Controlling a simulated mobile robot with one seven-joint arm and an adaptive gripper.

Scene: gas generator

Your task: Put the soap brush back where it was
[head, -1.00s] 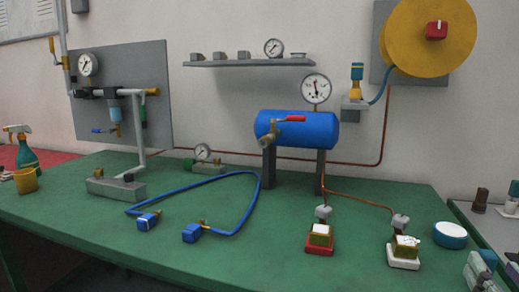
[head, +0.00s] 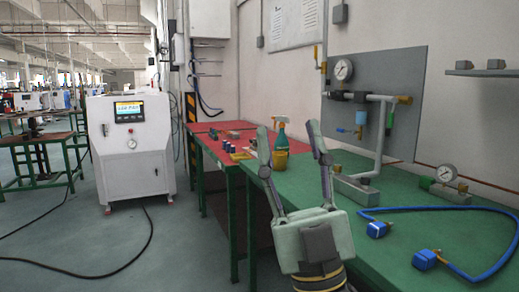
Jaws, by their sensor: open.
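My gripper (head: 288,127) is in the lower middle of the head view, its two fingers spread wide and pointing up and away. Nothing shows between the fingers in its grasp. Behind them, a yellow cup (head: 280,161) and a spray bottle (head: 282,135) with an orange head stand at the left end of the green table (head: 390,187). I cannot make out a soap brush for certain. Part of the area around the cup is hidden by my fingers.
A red table (head: 215,130) with small items adjoins the green one. A blue hose (head: 455,209) and a gauge block (head: 446,190) lie at right. A white cabinet (head: 130,150) stands at left. The floor between has a black cable and free room.

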